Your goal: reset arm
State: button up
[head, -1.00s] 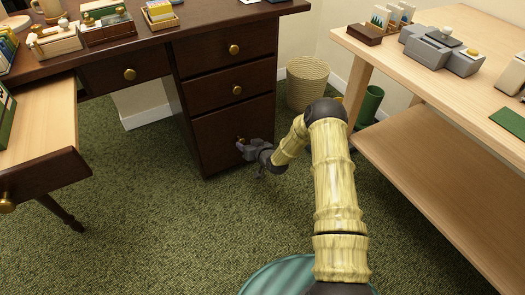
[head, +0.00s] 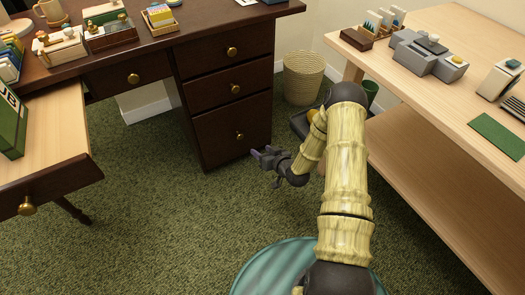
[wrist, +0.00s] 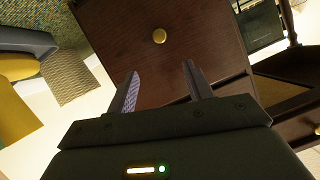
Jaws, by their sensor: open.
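My gripper (head: 267,155) is in front of the dark wooden desk's lower drawers, a little above the green carpet. In the wrist view my gripper (wrist: 160,85) has its two fingers apart with nothing between them. The bottom drawer (head: 228,137) is shut, and its brass knob (head: 239,135) is apart from the fingers. A drawer front with a brass knob (wrist: 159,36) also shows beyond the fingertips in the wrist view. My arm is bent, reaching forward from the lower right.
An open drawer (head: 60,150) juts out at left with a green box (head: 12,125) in it. A light wood table (head: 440,75) with a lower shelf stands at right. A wicker basket (head: 303,78) stands behind my arm. Carpet at lower left is clear.

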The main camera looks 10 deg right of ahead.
jog(key=shift+r, duration=0.15)
jog(key=s+d+r+g+h+p, duration=0.1)
jog(key=s+r+g+h+p, duration=0.2)
jog(key=r, duration=0.7)
jog(key=s+d+r+g+h+p, duration=0.1)
jog(key=s+d+r+g+p, duration=0.2)
jog(key=r, duration=0.8)
jog(key=s+a+r+m+g+h+p, duration=0.1)
jog(key=s+r+g+p, duration=0.15)
jog(key=s+r, duration=0.65)
jog(key=s+a+r+m+g+h+p, duration=0.1)
jog(key=s+a+r+p, duration=0.15)
jog(key=s+r, duration=0.65)
jog(key=w+d+r+p+v, duration=0.1)
jog(key=w+p+v, duration=0.2)
jog(key=p+v, duration=1.4)
jog(key=w+d+r+p+v, duration=0.1)
jog(key=w+p+v, duration=0.3)
jog(key=p+v, duration=1.3)
jog(key=p, duration=0.4)
jog(key=shift+r, duration=0.35)
jog(key=shift+s+d, duration=0.1)
